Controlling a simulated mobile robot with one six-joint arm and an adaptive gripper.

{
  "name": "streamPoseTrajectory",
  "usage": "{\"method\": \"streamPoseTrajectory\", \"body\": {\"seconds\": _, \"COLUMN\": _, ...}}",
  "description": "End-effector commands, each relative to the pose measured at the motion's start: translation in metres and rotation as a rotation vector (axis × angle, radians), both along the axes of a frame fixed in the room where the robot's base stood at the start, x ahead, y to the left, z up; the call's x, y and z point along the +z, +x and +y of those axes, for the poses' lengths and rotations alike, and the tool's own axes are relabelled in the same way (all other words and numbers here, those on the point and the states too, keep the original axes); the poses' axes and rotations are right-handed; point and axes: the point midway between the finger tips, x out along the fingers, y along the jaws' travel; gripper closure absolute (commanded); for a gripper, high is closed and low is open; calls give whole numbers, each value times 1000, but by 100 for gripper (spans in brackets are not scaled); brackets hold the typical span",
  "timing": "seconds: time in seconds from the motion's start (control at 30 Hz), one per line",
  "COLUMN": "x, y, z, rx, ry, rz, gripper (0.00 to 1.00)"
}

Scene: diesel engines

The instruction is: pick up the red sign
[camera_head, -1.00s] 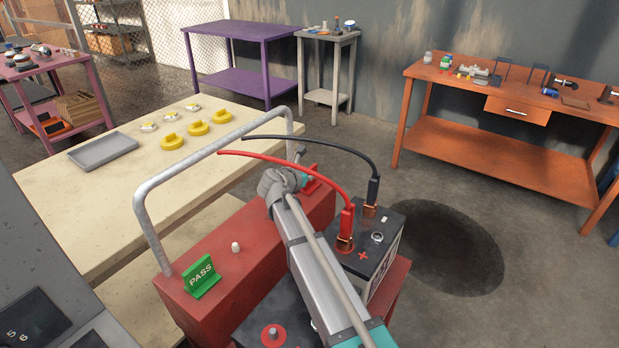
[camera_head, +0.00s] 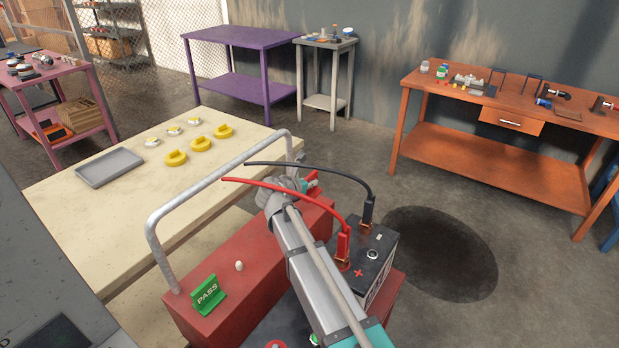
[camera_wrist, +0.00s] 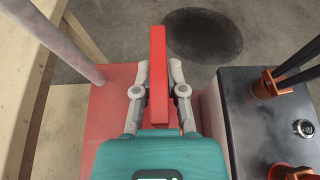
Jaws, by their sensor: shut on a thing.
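The red sign (camera_wrist: 158,78) is upright between the two grey fingers of my gripper (camera_wrist: 159,76) in the wrist view, seen edge-on as a thin red slab. The fingers are shut on it from both sides. In the head view my gripper (camera_head: 287,190) is over the far end of the red cart top (camera_head: 240,268), behind the red cable. Only a small red part of the sign (camera_head: 313,190) shows there; the arm hides the rest. I cannot tell whether the sign's base touches the cart top.
A green PASS sign (camera_head: 208,296) and a small white knob (camera_head: 239,266) are on the cart's near end. A grey tube handle (camera_head: 155,240) arches along the left. A black battery (camera_head: 372,255) with red (camera_head: 343,245) and black (camera_head: 368,212) clamps is close on the right.

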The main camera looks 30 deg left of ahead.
Motion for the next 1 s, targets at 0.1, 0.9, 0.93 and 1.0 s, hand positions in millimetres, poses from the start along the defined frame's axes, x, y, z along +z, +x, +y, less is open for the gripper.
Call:
{"method": "streamPoseTrajectory", "body": {"seconds": 0.1, "x": 19, "y": -17, "z": -14, "rx": 1, "ry": -1, "rz": 0, "gripper": 100}}
{"method": "streamPoseTrajectory", "body": {"seconds": 0.9, "x": 48, "y": -79, "z": -57, "rx": 0, "ry": 0, "rz": -1, "gripper": 100}}
{"method": "streamPoseTrajectory", "body": {"seconds": 0.93, "x": 48, "y": -79, "z": -57, "rx": 0, "ry": 0, "rz": -1, "gripper": 100}}
{"method": "streamPoseTrajectory", "body": {"seconds": 1.0, "x": 48, "y": -78, "z": -57, "rx": -1, "ry": 0, "rz": -1, "gripper": 100}}
